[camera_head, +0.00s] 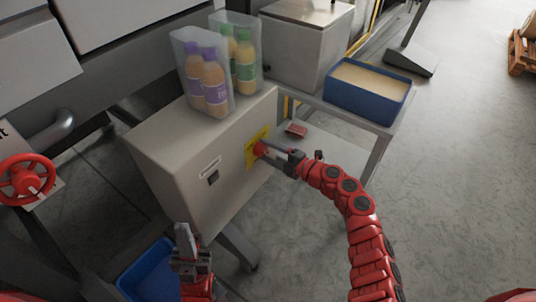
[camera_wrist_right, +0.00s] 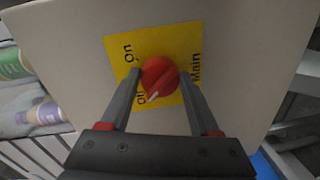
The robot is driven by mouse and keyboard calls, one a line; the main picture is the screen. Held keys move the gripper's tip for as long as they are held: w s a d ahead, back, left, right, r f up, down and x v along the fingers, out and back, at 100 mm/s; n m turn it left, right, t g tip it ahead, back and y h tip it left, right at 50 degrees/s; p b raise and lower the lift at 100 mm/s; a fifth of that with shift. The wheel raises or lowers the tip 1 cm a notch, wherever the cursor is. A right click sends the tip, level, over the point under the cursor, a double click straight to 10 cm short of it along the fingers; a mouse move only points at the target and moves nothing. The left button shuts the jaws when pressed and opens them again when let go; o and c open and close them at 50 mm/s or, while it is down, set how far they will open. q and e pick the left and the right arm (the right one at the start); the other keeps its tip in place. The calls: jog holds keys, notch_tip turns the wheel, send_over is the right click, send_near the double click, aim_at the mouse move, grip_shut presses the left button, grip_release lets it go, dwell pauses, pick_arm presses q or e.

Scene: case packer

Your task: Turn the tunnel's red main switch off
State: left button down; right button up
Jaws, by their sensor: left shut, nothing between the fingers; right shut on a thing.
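The red main switch (camera_head: 261,149) is a round knob on a yellow plate (camera_head: 252,157) on the front of a grey box. My right gripper (camera_head: 268,150) is at the knob with a finger on each side, shut on it. In the right wrist view the knob (camera_wrist_right: 160,76) shows between the fingers. Its white mark points to the lower left, towards a partly hidden word beginning with "O" beside the left finger. "On" is at the plate's upper left and "Main" at its right. My left gripper (camera_head: 183,236) is shut and empty below the box's front.
Wrapped packs of bottles (camera_head: 207,80) stand on the grey box (camera_head: 190,170). A blue tray (camera_head: 368,105) stands on the trolley behind. A red handwheel (camera_head: 25,180) is at left.

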jog(key=shift+f+n, duration=0.1)
jog(key=shift+n, duration=0.2)
jog(key=o, duration=1.4)
jog(key=shift+c, duration=0.2)
jog(key=v, duration=1.7)
jog(key=shift+s, duration=0.2)
jog(key=shift+d, duration=0.15)
